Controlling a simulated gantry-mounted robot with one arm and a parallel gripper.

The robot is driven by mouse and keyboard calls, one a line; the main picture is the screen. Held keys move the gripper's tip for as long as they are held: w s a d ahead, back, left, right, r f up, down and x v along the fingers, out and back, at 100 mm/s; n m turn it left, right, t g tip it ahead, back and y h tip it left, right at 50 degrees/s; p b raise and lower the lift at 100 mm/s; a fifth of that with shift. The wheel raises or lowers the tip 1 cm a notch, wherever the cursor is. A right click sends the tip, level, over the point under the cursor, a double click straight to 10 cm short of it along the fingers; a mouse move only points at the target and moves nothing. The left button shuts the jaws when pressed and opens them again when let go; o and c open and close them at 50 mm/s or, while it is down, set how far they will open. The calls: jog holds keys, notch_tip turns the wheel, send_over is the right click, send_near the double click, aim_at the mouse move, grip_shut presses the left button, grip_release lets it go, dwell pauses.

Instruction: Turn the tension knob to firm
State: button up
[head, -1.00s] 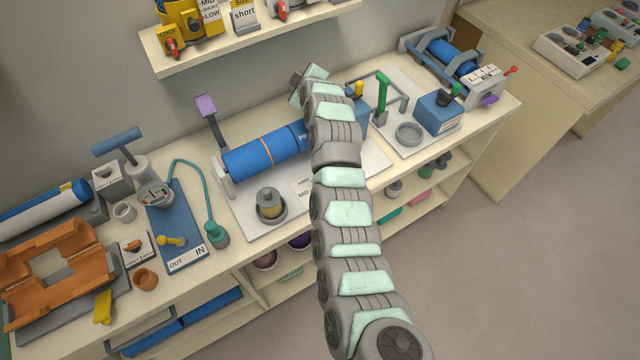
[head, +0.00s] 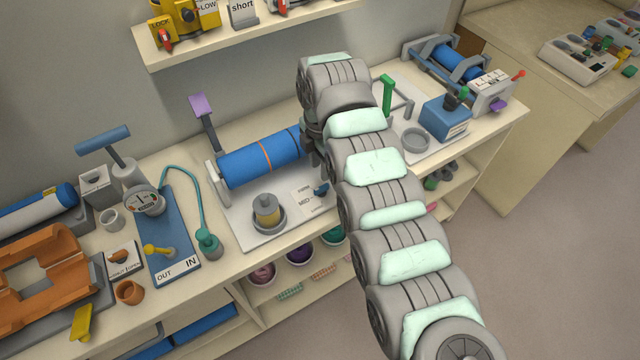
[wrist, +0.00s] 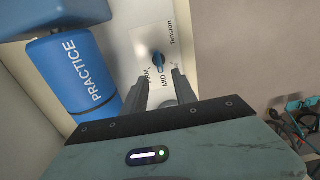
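The tension knob (wrist: 157,59) is a small blue knob on a white plate, beside the printed words "MID" and "Tension". Another label is partly covered by a finger. The knob also shows in the head view (head: 321,188), just beside my arm. In the wrist view my gripper (wrist: 161,85) is open, its two fingers apart and pointing toward the knob. The knob appears beyond the fingertips, roughly between them, with nothing held. Whether a finger touches it cannot be told. In the head view my arm hides the gripper.
A blue practice cylinder (head: 245,166) lies beside the knob on a white base plate (head: 240,222). A shelf (head: 215,48) overhangs behind.

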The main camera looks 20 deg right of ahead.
aim_at(320, 187)
notch_tip(320, 187, down, 8)
jog(key=shift+f, duration=0.25)
jog(key=shift+c, duration=0.5)
grip_shut()
